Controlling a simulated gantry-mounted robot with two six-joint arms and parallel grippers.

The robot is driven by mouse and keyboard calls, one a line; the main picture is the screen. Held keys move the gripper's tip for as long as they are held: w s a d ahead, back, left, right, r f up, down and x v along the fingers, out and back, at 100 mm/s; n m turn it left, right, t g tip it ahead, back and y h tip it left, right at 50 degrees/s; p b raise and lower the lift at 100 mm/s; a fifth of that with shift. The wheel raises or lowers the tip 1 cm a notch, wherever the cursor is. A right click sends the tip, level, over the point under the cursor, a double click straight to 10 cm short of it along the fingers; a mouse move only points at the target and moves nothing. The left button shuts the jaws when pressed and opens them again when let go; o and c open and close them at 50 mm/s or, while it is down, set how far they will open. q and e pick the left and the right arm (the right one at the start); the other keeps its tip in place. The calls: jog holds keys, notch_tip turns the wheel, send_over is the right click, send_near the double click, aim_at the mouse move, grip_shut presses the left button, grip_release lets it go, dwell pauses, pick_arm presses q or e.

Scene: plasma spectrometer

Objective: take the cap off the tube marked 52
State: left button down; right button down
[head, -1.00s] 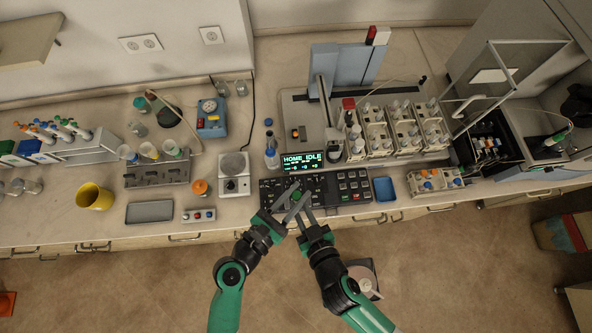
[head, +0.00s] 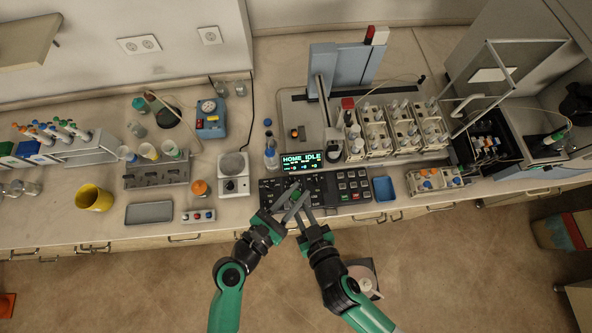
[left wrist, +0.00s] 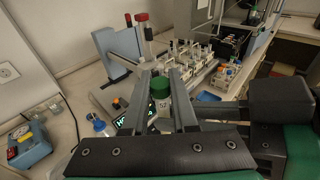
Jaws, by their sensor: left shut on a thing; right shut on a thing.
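A tube with a green cap is held up in front of me, above the black control panel. In the left wrist view the green cap (left wrist: 160,87) sits between the fingers of my left gripper (left wrist: 161,80), which is shut on it. The pale tube body (left wrist: 163,122) shows just below the cap, so the two are together or very close. In the head view my left gripper (head: 289,200) and right gripper (head: 301,205) meet at the tube. My right gripper is shut on the tube, its fingertips mostly hidden.
The black control panel (head: 352,187) lies under the grippers, with a lit display (head: 303,161) behind it. Racks of vials (head: 375,136) stand to the right, a blue tray (head: 384,188) beside the panel. A grey tray (head: 149,212) and yellow cup (head: 95,198) are at the left.

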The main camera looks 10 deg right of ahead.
aim_at(296, 195)
pick_arm(q)
jog(key=shift+r, duration=1)
jog(key=shift+r, duration=2.05)
